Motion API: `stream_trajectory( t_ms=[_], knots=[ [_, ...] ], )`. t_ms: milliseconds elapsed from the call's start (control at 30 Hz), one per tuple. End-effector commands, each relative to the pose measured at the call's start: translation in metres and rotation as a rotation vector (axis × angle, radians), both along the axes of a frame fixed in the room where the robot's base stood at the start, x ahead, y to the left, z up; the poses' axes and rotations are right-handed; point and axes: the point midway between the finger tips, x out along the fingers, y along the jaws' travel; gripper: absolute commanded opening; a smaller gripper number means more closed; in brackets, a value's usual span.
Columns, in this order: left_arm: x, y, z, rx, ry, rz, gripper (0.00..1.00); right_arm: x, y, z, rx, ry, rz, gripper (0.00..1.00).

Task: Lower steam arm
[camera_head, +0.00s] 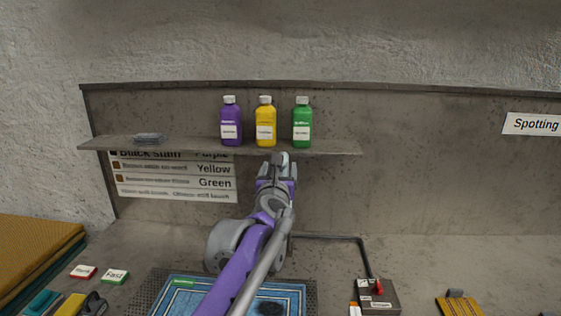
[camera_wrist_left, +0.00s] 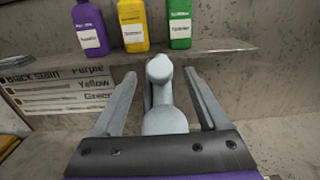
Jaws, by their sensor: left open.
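My left gripper (camera_head: 277,172) is raised in front of the shelf, at the end of my purple arm. In the left wrist view its two grey fingers (camera_wrist_left: 160,85) are spread apart. A pale grey rounded piece (camera_wrist_left: 160,70), apparently the steam arm's end, stands upright between them with gaps at both sides. In the head view a grey tube (camera_head: 262,270) runs along my purple arm; I cannot tell whether it is the steam arm. The blue rug (camera_head: 175,297) with a dark stain (camera_head: 271,308) lies below, partly hidden by my arm. My right gripper is not in view.
Purple (camera_head: 231,122), yellow (camera_head: 265,123) and green (camera_head: 302,124) bottles stand on the shelf (camera_head: 190,146) just behind the gripper. A box with a red lever (camera_head: 378,290) sits right of the rug, joined to a dark pipe (camera_head: 335,238). Red and green labels lie left.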

Motion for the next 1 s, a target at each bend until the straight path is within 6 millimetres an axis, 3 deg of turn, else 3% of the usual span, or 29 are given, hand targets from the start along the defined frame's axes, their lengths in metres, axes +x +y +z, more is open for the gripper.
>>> stream_trajectory(
  t_ms=[100,300,667,1000],
  knots=[
    [0.021,0.001,0.001,0.001,-0.001,0.002,0.76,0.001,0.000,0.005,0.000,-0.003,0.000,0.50],
    [0.040,0.000,0.001,0.002,-0.001,0.000,0.76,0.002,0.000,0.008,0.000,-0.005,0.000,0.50],
    [0.045,0.000,0.000,0.002,0.000,-0.001,0.76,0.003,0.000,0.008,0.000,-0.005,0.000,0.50],
    [0.045,0.000,0.000,0.002,0.000,-0.001,0.19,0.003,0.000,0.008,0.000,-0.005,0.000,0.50]
  ],
)
